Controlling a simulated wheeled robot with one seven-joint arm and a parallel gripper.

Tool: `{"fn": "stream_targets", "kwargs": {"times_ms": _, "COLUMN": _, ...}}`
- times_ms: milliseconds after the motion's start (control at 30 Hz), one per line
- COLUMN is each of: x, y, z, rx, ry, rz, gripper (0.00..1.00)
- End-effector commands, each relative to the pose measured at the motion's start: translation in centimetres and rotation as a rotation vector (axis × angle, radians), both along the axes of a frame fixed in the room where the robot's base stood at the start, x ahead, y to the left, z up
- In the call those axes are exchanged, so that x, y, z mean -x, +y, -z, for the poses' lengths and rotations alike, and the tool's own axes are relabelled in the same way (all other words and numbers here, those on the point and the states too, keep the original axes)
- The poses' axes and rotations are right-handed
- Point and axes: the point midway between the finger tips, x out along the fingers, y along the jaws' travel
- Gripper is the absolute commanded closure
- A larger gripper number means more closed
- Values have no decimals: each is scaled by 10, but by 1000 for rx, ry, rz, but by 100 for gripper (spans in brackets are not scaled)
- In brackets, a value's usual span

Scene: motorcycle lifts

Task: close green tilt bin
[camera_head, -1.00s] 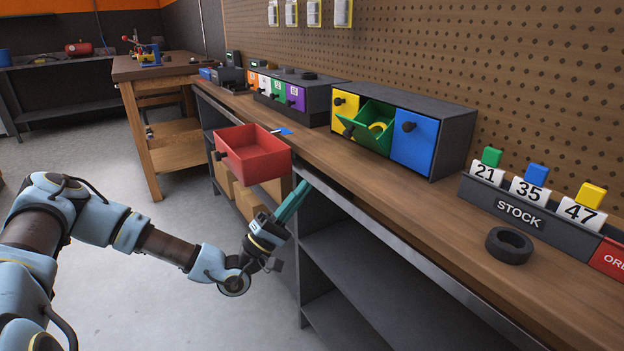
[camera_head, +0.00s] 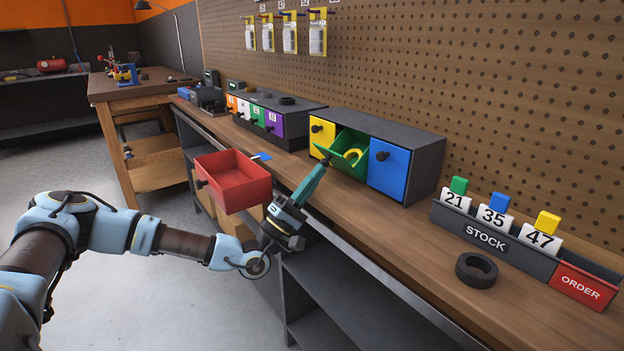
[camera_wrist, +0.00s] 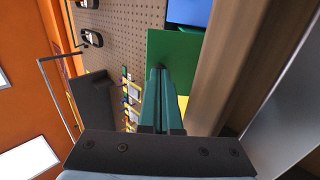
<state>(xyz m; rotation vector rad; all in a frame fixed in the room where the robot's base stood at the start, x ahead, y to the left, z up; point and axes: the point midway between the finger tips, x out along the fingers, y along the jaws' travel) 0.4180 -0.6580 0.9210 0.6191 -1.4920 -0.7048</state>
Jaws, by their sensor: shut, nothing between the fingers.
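The green tilt bin (camera_head: 348,151) is tipped open in the middle of the dark bin cabinet (camera_head: 412,140), between a yellow bin (camera_head: 321,134) and a blue bin (camera_head: 389,168). A yellow curved item (camera_head: 353,155) shows inside it. My gripper (camera_head: 324,165) is shut and empty, its fingertips just in front of the green bin's lower front edge. In the wrist view, the green bin's face (camera_wrist: 172,62) lies right beyond my shut fingertips (camera_wrist: 160,70). I cannot tell whether they touch it.
An open red drawer (camera_head: 232,182) sticks out left of my gripper at the bench edge. A black ring (camera_head: 476,269) and the stock rack (camera_head: 485,239) stand on the bench at right. A drawer unit (camera_head: 290,122) stands left of the cabinet.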

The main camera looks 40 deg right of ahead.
Motion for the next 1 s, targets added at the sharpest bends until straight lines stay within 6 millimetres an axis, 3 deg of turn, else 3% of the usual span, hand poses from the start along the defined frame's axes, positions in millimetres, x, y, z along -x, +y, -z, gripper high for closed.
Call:
{"fn": "stream_targets", "kwargs": {"times_ms": 467, "x": 0, "y": -1, "z": -6, "rx": -39, "ry": -4, "rz": 1, "gripper": 100}}
{"fn": "stream_targets", "kwargs": {"times_ms": 1000, "x": 1, "y": -12, "z": -33, "rx": -278, "ry": -19, "rz": 2, "gripper": 100}}
